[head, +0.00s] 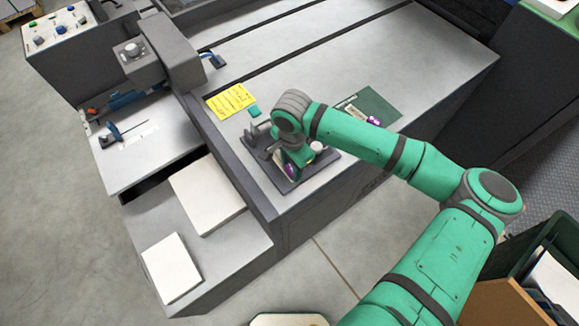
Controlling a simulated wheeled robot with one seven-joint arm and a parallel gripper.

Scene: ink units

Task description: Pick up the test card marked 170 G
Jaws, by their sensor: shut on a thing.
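My gripper (291,166) points down over a dark base plate (325,163) near the front edge of the grey bench. It is shut on a small piece with purple on it, mostly hidden by the gripper. I cannot read any marking there, so I cannot tell whether it is the card marked 170 G. A green mat (382,103) lies to the right, partly behind my forearm. A pale card (352,111) and another small purple thing (374,121) are on it. No 170 G marking is legible in this view.
A grey device (258,134) stands on the base plate, close left of my gripper. A yellow note (230,101) lies behind it. Paper stacks (207,194) sit on a lower shelf at left. The bench top behind is mostly clear.

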